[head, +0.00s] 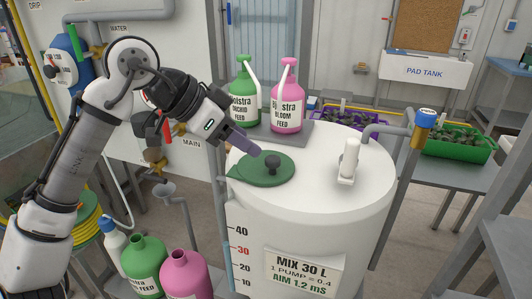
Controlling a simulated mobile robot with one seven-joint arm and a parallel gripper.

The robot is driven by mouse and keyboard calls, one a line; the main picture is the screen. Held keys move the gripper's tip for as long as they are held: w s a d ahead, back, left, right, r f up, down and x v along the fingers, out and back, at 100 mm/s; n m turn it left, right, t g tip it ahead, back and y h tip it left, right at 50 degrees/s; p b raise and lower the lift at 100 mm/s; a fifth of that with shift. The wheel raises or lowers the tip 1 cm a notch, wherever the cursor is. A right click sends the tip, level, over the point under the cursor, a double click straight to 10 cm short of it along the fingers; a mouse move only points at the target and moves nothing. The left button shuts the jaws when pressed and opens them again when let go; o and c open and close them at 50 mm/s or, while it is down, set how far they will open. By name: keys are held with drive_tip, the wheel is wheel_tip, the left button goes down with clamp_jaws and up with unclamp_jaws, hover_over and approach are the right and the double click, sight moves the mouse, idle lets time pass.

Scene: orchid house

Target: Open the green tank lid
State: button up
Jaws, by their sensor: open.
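The green tank lid (253,177) is a flat round disc with a dark knob (272,162) on it. It lies on the top of the white mixing tank (330,150), towards the left side, and looks closed. My gripper (252,150) comes in from the upper left, just above and left of the knob. It is open and holds nothing that I can see. The fingertips seem apart from the knob, but the exact gap is hard to tell.
A white upright fitting (348,162) stands on the tank top to the right. Green (243,100) and pink (286,100) feed bottles stand behind the lid on a grey shelf. A pipe with a blue-and-orange end (424,120) rises at the tank's right. More bottles stand at lower left.

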sight(272, 158)
drive_tip(key=x, duration=0.7)
drive_tip(key=shift+w+d+f+p, duration=0.15)
drive_tip(key=shift+d+f+p, duration=0.05)
drive_tip(key=shift+p, duration=0.1)
drive_tip(key=shift+c, duration=0.4)
clamp_jaws()
